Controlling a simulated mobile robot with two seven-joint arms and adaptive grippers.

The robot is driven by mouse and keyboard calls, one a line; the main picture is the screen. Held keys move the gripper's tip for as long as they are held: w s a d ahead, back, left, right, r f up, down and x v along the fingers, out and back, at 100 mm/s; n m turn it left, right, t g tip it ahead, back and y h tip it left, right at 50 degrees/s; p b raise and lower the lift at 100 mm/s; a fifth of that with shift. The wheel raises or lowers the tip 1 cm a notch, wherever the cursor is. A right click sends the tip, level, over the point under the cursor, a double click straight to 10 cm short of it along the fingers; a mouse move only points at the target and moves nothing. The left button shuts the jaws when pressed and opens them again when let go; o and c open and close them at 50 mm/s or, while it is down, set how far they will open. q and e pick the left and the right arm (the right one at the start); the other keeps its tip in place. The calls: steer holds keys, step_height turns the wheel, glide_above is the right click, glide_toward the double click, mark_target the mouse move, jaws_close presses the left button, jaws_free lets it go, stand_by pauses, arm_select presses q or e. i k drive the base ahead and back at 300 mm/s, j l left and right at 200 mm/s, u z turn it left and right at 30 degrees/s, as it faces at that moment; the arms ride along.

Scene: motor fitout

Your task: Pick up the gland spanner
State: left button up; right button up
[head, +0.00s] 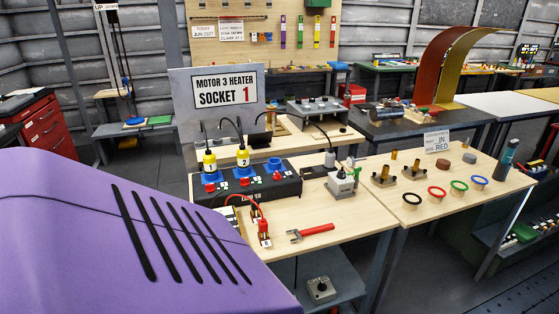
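A small red-handled spanner (310,232) lies flat on the pale wooden bench top (345,233) near its front edge. Its grey open jaw points left and its red handle points right. It looks like the gland spanner. Nothing covers it. Neither of my grippers is in view.
A black socket box (262,188) with yellow plugs stands behind the spanner. A red clamp-like tool (263,232) is to its left, and a grey box (340,186) is behind right. A large purple slotted surface (90,235) fills the lower left. Coloured rings (437,191) lie right.

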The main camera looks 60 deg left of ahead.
mark_target(309, 232)
steer(key=k+u, duration=0.1)
steer(key=u, duration=1.5)
